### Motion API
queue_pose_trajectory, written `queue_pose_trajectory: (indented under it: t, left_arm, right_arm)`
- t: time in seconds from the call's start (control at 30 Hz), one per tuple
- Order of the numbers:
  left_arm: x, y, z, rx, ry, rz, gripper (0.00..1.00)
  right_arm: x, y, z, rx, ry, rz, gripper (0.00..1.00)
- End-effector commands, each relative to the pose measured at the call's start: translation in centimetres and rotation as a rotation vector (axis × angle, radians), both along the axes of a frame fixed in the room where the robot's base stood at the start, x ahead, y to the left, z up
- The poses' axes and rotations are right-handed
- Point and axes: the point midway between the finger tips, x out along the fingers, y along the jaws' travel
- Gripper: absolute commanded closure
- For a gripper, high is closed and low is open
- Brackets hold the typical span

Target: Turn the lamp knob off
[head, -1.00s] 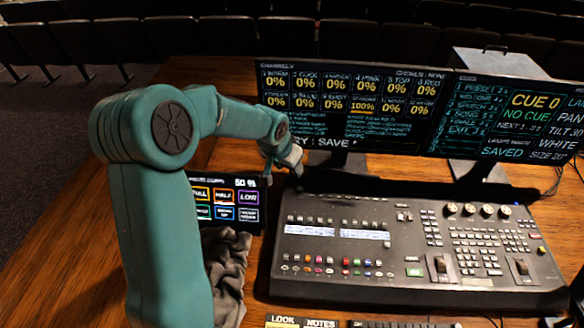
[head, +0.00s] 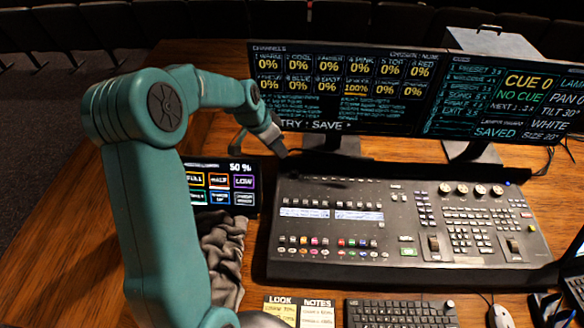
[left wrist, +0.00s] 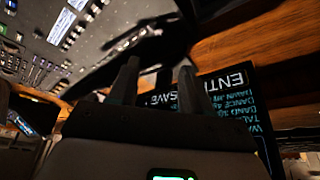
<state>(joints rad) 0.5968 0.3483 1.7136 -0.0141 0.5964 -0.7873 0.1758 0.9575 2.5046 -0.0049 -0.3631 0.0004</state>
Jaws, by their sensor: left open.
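The mixing desk (head: 400,262) lies on the wooden table with its faders, keys and lit displays facing up. Four small round knobs stand in a row at its upper right, one of them here (head: 462,189); I cannot tell which one is the lamp knob. My left gripper (head: 279,148) hangs near the desk's back left corner, in front of the monitors and well left of the knobs. In the left wrist view its two fingers (left wrist: 158,88) are apart with nothing between them. The knobs are not clear in that view. My right gripper is not in view.
Two monitors (head: 345,92) stand behind the desk. A small touch screen (head: 222,187) and a crumpled grey cloth (head: 224,250) lie left of it. A keyboard (head: 400,313), note cards (head: 297,312) and a mouse (head: 500,316) are in front.

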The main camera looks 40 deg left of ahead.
Motion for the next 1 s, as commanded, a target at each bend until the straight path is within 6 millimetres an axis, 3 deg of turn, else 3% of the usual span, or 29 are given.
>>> queue_pose_trajectory:
  t: [0.6,0.8,1.0]
  left_arm:
    - [4.9,-0.7,-12.4,0.001,0.002,-0.001,0.52]
    - [5.8,-0.8,-14.3,0.003,0.001,-0.001,0.52]
    - [6.0,-0.8,-14.7,0.003,0.001,-0.001,0.52]
  right_arm:
    - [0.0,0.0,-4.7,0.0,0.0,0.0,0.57]
    - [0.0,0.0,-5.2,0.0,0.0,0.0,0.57]
    - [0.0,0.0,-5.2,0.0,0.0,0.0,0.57]
